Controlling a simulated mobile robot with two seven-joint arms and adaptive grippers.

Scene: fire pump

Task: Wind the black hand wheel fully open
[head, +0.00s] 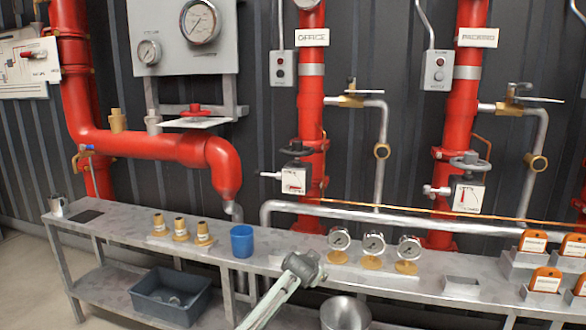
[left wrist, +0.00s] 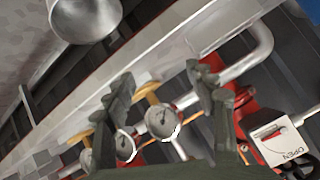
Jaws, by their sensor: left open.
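Two small hand wheels show in the head view. The darker, black-looking one (head: 297,149) is on the left red riser, above a white indicator box (head: 294,178). A greyer one (head: 470,161) is on the right riser, above another indicator box (head: 467,197). My left gripper (head: 303,267) is over the bench, below and apart from the wheels. In the left wrist view its two fingers (left wrist: 162,92) are spread with nothing held between them. My right gripper is not in view.
Dial gauges on brass stands (head: 373,245) are just right of my left gripper. A blue cup (head: 241,240) and brass fittings (head: 181,229) stand left on the bench (head: 110,222). A horizontal silver pipe (head: 350,213) runs behind. A red wheel (head: 195,110) is upper left.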

